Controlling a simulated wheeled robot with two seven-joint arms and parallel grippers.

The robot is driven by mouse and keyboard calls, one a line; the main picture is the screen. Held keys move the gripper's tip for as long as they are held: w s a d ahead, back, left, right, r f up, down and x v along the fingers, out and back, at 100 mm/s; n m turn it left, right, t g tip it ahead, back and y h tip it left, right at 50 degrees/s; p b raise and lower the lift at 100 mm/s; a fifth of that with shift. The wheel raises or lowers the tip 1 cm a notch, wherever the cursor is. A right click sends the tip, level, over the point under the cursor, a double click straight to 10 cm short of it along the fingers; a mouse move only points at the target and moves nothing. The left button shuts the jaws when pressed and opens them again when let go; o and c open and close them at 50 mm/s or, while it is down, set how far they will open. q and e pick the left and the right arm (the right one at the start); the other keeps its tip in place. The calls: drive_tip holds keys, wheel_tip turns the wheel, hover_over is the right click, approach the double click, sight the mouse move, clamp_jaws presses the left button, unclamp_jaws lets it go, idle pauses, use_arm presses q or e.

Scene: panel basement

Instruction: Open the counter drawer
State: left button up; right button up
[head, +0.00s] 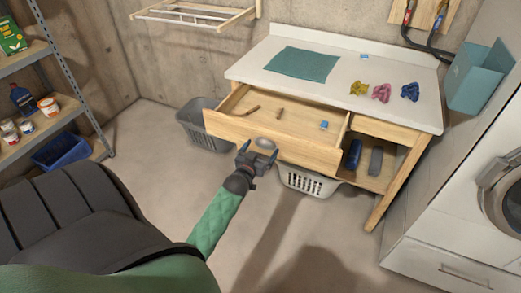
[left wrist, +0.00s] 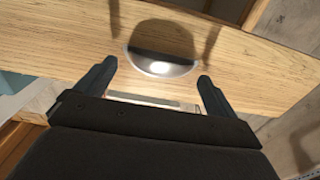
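The counter drawer (head: 285,125) is pulled out from under the white counter (head: 340,90), and its inside shows. It holds a few small items, among them a small blue one (head: 324,125). A round metal cup handle (head: 265,143) sits on the drawer's wooden front; it also shows in the left wrist view (left wrist: 160,48). My left gripper (head: 259,160) is just in front of the handle. Its two fingers (left wrist: 152,85) are apart, one on each side below the handle, with nothing between them. My right gripper is in neither view.
A grey basket (head: 203,125) and a white basket (head: 308,183) stand on the floor by the counter. A teal bin (head: 478,78) and a white washer (head: 470,215) are at the right. A shelf (head: 40,120) is at the left. The floor before the drawer is clear.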

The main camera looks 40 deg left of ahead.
use_arm(q)
drive_tip(key=b+v, duration=0.2)
drive_tip(key=v, duration=0.5)
drive_tip(key=shift+s, duration=0.4)
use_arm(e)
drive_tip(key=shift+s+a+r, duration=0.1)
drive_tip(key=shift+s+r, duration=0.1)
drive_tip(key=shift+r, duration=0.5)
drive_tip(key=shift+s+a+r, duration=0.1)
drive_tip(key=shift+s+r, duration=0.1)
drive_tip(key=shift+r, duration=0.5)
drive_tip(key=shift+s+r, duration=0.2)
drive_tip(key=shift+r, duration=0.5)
